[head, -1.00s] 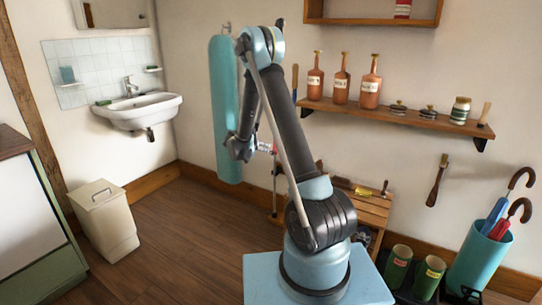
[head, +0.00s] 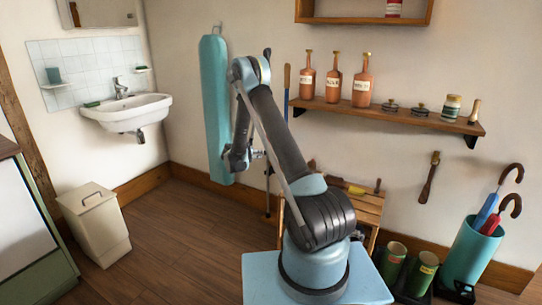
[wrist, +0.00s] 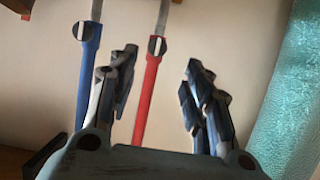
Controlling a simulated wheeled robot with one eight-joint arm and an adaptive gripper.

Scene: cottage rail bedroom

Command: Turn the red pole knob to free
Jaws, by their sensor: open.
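In the wrist view the red pole (wrist: 146,105) runs upward with a thinner grey tube above it. Its round red pole knob (wrist: 157,46), black with a pale upright bar, sits at the top of the red section. My gripper (wrist: 160,72) is open. The red pole shows between its two fingers, and the knob lies beyond the tips with no visible contact. In the head view my gripper (head: 257,154) is near the wall, right of the teal padded board; the knob is too small to make out there.
A blue pole (wrist: 88,70) with a similar knob (wrist: 83,30) stands left of the red one. The teal board (head: 214,110) hangs close by, also at right in the wrist view (wrist: 292,100). A bottle shelf (head: 390,116) and wooden rack (head: 362,210) are to the right.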

